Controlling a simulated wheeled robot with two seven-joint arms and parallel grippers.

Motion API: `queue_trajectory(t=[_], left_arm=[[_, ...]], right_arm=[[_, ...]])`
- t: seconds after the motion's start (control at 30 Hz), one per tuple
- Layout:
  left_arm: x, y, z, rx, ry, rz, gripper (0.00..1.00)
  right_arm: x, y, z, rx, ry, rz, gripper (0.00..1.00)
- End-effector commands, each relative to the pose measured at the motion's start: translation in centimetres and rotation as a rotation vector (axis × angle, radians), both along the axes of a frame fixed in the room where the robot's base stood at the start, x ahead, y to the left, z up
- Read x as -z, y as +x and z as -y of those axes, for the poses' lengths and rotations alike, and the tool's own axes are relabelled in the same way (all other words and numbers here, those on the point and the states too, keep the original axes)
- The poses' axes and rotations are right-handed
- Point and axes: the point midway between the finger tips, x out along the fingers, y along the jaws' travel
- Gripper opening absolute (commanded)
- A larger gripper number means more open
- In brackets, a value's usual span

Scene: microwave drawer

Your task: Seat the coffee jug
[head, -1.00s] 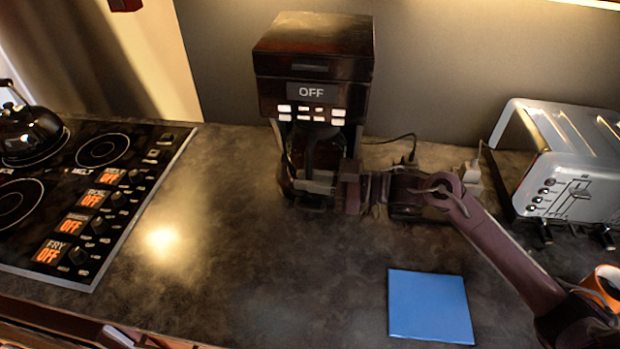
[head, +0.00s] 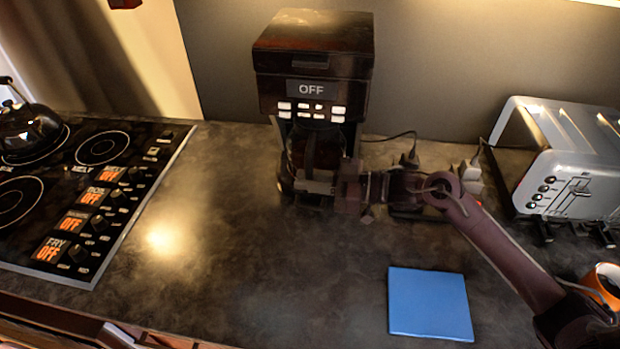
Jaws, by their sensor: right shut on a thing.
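The black coffee maker (head: 312,62) stands at the back of the counter, with a display reading OFF. The dark coffee jug (head: 318,145) is in the bay under its head, upright as far as I can see. My right gripper (head: 320,187) reaches in from the right and is shut on the jug, at the front of the bay. The gripper hides the lower front of the jug and part of the machine's base, so I cannot tell how the jug meets the base. My left gripper is not in view.
A steel toaster (head: 570,165) stands at the right, behind my right arm. A blue square mat (head: 430,304) lies front right, and an orange mug (head: 604,286) is at the right edge. A stovetop (head: 85,190) with a black kettle (head: 28,130) is at the left. The counter's middle is clear.

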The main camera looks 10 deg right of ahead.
Motion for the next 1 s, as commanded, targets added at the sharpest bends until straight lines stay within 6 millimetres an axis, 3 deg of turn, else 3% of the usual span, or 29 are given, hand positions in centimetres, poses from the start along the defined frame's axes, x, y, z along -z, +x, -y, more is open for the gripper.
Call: queue_trajectory(t=[0.87, 0.9, 1.0], left_arm=[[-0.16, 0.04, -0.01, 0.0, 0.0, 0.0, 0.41], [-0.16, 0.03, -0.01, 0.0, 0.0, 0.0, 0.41], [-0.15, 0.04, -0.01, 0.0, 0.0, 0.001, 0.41]], right_arm=[[0.2, 0.06, 0.01, 0.001, 0.002, 0.006, 0.0], [0.21, 0.06, 0.0, 0.001, 0.002, 0.006, 0.2], [0.26, 0.04, 0.0, 0.0, 0.001, 0.005, 0.33]])
